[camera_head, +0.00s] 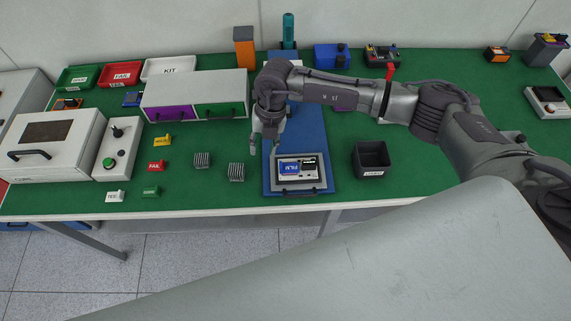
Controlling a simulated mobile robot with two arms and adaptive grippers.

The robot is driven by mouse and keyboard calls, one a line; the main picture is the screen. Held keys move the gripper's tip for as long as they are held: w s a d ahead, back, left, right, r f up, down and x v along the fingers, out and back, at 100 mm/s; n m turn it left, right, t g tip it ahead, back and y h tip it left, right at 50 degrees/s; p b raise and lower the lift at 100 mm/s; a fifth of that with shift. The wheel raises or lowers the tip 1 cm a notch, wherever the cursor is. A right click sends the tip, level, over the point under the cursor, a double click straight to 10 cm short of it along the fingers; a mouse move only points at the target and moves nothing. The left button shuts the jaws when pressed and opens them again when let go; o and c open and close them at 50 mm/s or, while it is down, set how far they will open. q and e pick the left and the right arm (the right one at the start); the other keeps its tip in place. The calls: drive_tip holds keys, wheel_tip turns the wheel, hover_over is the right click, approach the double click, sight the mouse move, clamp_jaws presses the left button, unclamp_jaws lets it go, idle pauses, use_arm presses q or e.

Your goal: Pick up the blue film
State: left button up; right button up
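The blue film (290,168), with a white "FILM" label, lies on a dark device or frame (318,178) near the front edge of the green table. That frame rests on a blue board (312,128). My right gripper (263,149) points down just above and to the left of the film, apart from it. Its fingers look spread with nothing visible between them. My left gripper does not show in the head view.
A black open box (371,158) stands to the right of the board. Two ribbed grey blocks (236,172) and small coloured tags (156,167) lie to the left. A purple and green drawer unit (196,97) stands behind.

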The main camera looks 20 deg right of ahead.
drive_tip(key=w+d+h, duration=0.2)
drive_tip(key=d, duration=0.3)
drive_tip(key=b, duration=0.6)
hover_over(281, 163)
drive_tip(key=shift+m+h, duration=0.3)
drive_tip(key=f, duration=0.7)
drive_tip(key=shift+w+d+f, duration=0.2)
drive_tip(key=shift+f, duration=0.15)
drive_tip(key=f+b, duration=0.1)
drive_tip(key=f, duration=0.2)
drive_tip(key=f+b, duration=0.1)
drive_tip(key=shift+s+a+f+b, duration=0.15)
drive_tip(key=shift+a+f+b, duration=0.1)
drive_tip(key=shift+f+b, duration=0.1)
drive_tip(key=shift+f, duration=0.4)
drive_tip(key=shift+r, duration=0.1)
clamp_jaws()
